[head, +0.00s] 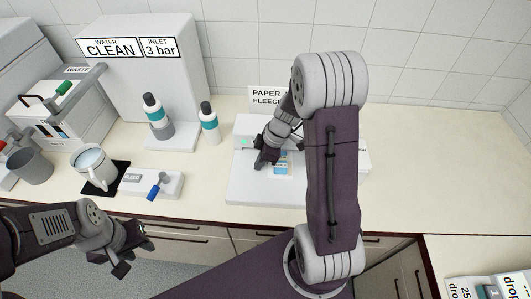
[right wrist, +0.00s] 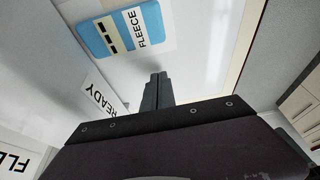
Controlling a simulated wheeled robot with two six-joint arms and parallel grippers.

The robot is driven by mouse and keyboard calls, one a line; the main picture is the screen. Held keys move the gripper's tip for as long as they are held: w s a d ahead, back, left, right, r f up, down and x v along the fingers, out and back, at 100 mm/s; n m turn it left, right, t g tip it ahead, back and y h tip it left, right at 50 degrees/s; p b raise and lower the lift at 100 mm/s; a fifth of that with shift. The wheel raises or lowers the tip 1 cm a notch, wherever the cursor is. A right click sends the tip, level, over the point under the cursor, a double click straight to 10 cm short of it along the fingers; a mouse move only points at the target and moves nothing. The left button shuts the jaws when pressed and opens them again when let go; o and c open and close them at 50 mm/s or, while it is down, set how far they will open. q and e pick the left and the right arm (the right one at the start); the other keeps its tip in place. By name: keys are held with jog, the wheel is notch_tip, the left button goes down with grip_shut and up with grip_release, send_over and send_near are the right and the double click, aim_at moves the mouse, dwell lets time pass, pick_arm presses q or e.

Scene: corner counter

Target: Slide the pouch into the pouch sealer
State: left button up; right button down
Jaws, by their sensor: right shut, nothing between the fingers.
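The pouch, blue and white and marked FLEECE (right wrist: 120,30), lies flat on a white surface in the right wrist view. In the head view the pouch (head: 283,166) lies on the white base plate of the pouch sealer (head: 246,187), partly hidden by my right arm. The sealer has a raised back part with a green light. My right gripper (head: 263,161) is over the plate just left of the pouch; its fingers (right wrist: 156,88) are shut, empty and apart from the pouch. My left gripper (head: 136,251) is open and empty, in front of the counter at lower left.
Two bottles (head: 209,124) stand left of the sealer, with a white pitcher (head: 91,166) on a black pad and a holder with a blue-handled tool (head: 157,187) nearer. A PAPER FLEECE sign (head: 264,97) stands behind. The counter on the right is clear.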

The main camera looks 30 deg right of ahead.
aim_at(268, 169)
jog(key=s+d, duration=0.1)
jog(key=d+p, duration=0.1)
jog(key=d, duration=0.1)
jog(key=shift+s, duration=0.4)
jog(key=shift+s+d, duration=0.2)
jog(key=shift+d, duration=0.1)
jog(key=shift+w+a, duration=0.1)
jog(key=shift+a, duration=0.05)
